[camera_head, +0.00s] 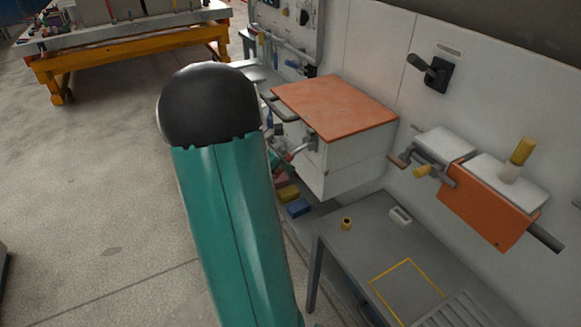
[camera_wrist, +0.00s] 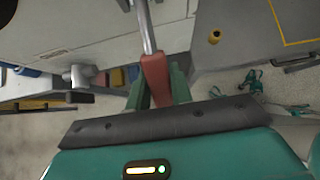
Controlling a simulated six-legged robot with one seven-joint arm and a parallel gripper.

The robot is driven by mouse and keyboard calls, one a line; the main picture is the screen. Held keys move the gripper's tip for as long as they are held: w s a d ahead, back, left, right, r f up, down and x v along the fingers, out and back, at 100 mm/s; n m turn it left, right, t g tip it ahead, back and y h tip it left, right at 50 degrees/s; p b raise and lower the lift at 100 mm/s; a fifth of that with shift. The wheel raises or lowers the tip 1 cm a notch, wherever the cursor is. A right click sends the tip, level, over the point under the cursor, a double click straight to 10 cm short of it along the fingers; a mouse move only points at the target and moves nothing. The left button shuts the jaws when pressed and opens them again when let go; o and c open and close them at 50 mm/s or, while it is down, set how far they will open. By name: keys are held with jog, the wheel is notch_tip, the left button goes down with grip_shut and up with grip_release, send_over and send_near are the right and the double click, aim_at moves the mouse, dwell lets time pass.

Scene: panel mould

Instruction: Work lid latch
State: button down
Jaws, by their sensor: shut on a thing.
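A white box with an orange lid (camera_head: 335,105) stands against the wall in the head view; the lid looks closed. A metal latch lever (camera_head: 306,147) sticks out from the box's front. In the wrist view the lever's metal rod (camera_wrist: 146,25) runs down to a red grip (camera_wrist: 155,75). My gripper (camera_wrist: 158,88) has its green fingers shut on either side of this red grip. In the head view my gripper is mostly hidden behind my teal arm, beside the box's front.
A grey table (camera_head: 365,235) with a small yellow cup (camera_head: 347,223) and a yellow outlined square stands right of the box. An orange and white fixture (camera_head: 490,205) and a black switch (camera_head: 430,72) are on the wall. Coloured blocks (camera_head: 298,207) lie below the box. Open floor lies left.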

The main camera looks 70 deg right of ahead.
aim_at(288, 156)
jog(key=shift+w+a+r+t+y, duration=0.15)
jog(key=shift+r+t+y, duration=0.35)
jog(key=shift+r+y, duration=0.1)
jog(key=shift+w+a+r+t+y, duration=0.1)
jog(key=shift+w+r+t+y, duration=0.05)
jog(key=shift+r+t+y, duration=0.4)
notch_tip(288, 156, up, 2)
jog(key=shift+w+t+y, duration=0.1)
jog(key=shift+t+y, duration=0.75)
jog(key=shift+y, duration=0.1)
jog(key=shift+d+r+t+y, duration=0.1)
jog(key=shift+r+t+y, duration=1.4)
jog(key=shift+r+y, duration=0.2)
jog(key=c, duration=1.2)
grip_release()
jog(key=shift+s, duration=0.2)
jog(key=shift+c, duration=0.2)
notch_tip(288, 156, up, 14)
jog(key=s+d, duration=0.1)
